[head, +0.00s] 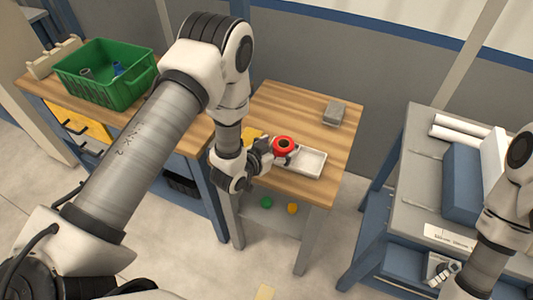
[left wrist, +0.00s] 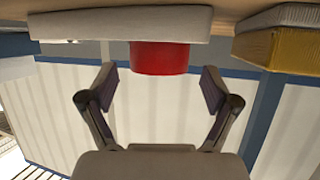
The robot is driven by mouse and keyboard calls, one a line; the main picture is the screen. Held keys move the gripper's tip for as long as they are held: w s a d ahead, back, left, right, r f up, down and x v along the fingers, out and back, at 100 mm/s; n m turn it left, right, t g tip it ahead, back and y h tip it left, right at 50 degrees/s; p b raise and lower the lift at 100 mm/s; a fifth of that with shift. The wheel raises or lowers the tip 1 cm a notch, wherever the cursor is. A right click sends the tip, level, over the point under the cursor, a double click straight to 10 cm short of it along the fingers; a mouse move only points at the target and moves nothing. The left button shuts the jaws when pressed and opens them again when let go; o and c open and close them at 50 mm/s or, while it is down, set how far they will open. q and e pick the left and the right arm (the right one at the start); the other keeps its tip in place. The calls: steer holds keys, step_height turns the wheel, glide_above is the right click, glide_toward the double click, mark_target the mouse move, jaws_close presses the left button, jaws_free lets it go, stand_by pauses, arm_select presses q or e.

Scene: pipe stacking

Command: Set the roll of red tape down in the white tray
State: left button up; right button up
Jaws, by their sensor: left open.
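The red tape roll (head: 284,144) sits at the left end of the white tray (head: 312,162) on the wooden table. In the left wrist view, which looks upside down, the roll (left wrist: 160,58) stands out past the tray's rim (left wrist: 90,24). The rim seems to hide its base. My left gripper (head: 270,153) is just left of the roll in the head view. In the left wrist view, its open fingers (left wrist: 158,90) are spread and apart from the roll, with nothing between them.
A grey block (head: 335,113) lies at the table's back right. A green crate (head: 105,72) stands on the left bench. A grey bench (head: 422,165) with white pipes is at right.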

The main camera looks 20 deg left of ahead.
arm_select(q)
steer(key=b+v, duration=0.1)
steer(key=v, duration=0.8)
steer(key=shift+s, duration=0.15)
steer(key=s+a+f+n+g+y, duration=0.2)
steer(key=s+f+g, duration=0.4)
steer(key=s, duration=0.6)
steer(key=s+a+f+n+g+y, duration=0.1)
steer(key=s+a+f+g+y, duration=0.1)
steer(key=s+f+g, duration=0.4)
steer(key=s+f, duration=0.5)
steer(key=s, duration=0.1)
steer(key=shift+s+n+g, duration=0.35)
steer(key=shift+n+g, duration=0.05)
steer(key=shift+w, duration=0.1)
